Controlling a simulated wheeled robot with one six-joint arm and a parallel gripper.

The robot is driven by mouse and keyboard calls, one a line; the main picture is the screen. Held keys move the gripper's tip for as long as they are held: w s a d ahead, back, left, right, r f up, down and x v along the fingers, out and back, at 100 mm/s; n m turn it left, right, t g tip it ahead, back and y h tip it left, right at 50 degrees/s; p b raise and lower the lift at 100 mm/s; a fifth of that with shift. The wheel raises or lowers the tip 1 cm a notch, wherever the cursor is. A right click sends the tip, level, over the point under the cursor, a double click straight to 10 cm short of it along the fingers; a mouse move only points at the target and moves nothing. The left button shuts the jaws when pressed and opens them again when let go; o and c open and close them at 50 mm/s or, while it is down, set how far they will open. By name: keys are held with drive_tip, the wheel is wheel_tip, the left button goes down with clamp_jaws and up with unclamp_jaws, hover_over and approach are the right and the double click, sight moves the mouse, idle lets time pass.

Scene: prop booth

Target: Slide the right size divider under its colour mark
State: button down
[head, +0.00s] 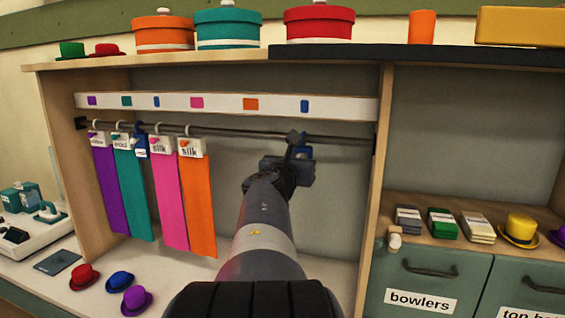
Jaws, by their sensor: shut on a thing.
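A white strip (225,105) with several colour marks runs above the dark rail (235,132): purple, teal, blue, pink, orange and, at the right, a second blue mark (304,106). My gripper (297,142) is at the rail's right part, just below that right blue mark. It is shut on a small blue divider (306,153), mostly hidden by the gripper; whether it hangs on the rail cannot be told. Another blue divider (141,146) hangs on the left part of the rail, between the teal cloth (130,190) and the pink cloth (169,200).
A purple cloth (109,190) and an orange cloth (197,205) hang there too, with white label tags. Upright panels bound the bay; the right one (376,180) stands close to my gripper. Small hats (120,280) lie on the counter below. The rail between orange cloth and gripper is clear.

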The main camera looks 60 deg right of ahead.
drive_tip(key=shift+s, duration=0.2)
drive_tip(key=c, duration=1.4)
unclamp_jaws()
drive_tip(key=shift+o, duration=0.2)
drive_tip(key=v, duration=1)
drive_tip(key=shift+a, duration=0.4)
drive_tip(key=x, duration=1)
drive_tip(key=shift+w+d, duration=0.25)
drive_tip(key=shift+d, duration=0.1)
